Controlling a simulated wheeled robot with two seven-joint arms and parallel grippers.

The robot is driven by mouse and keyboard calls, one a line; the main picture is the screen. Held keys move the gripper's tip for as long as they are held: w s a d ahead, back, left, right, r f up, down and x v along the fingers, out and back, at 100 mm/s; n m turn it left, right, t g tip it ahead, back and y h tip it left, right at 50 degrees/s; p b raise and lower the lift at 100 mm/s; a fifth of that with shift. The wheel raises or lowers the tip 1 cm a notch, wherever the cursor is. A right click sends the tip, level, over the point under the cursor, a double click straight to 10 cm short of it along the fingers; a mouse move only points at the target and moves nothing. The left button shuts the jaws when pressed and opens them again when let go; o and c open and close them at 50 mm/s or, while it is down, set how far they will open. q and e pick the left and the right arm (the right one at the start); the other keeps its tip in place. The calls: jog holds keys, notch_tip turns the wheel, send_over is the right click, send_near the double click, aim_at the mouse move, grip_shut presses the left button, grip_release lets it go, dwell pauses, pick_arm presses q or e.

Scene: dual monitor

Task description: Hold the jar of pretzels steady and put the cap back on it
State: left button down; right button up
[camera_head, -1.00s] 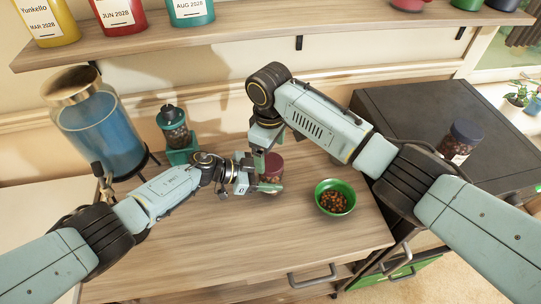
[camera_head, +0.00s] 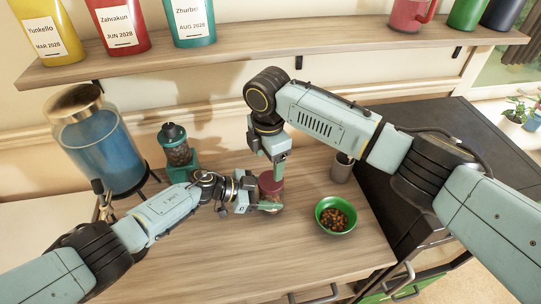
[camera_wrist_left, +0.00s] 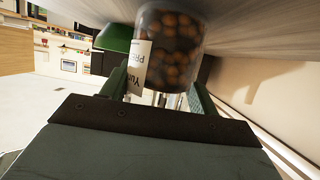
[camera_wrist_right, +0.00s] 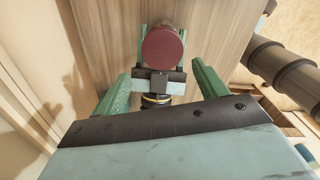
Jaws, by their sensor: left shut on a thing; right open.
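The pretzel jar (camera_wrist_left: 172,50) is clear with brown pieces inside and a white label. My left gripper (camera_head: 262,206) is shut around it low down, and the jar stands on the wooden counter. The maroon cap (camera_head: 270,184) is on top of the jar; it also shows from above in the right wrist view (camera_wrist_right: 163,48). I cannot tell how tightly it sits. My right gripper (camera_head: 278,163) points down close above and beside the cap. In the right wrist view its fingers (camera_wrist_right: 162,88) are spread and nothing is between them.
A green bowl (camera_head: 336,215) of brown pieces stands right of the jar. A grey cup (camera_head: 342,168) is behind it. A teal grinder (camera_head: 178,150) and a large blue dispenser (camera_head: 100,148) stand at the left. A shelf (camera_head: 250,44) runs above.

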aim_at(270, 180)
jog(key=n, duration=0.3)
jog(key=r+n, duration=0.1)
jog(key=n, duration=0.1)
jog(key=shift+d, duration=0.25)
jog(key=shift+f, duration=0.1)
jog(key=shift+f, duration=4)
jog(key=c, duration=0.8)
jog(key=o, duration=1.2)
pick_arm(q)
jog(key=shift+d+r, duration=0.1)
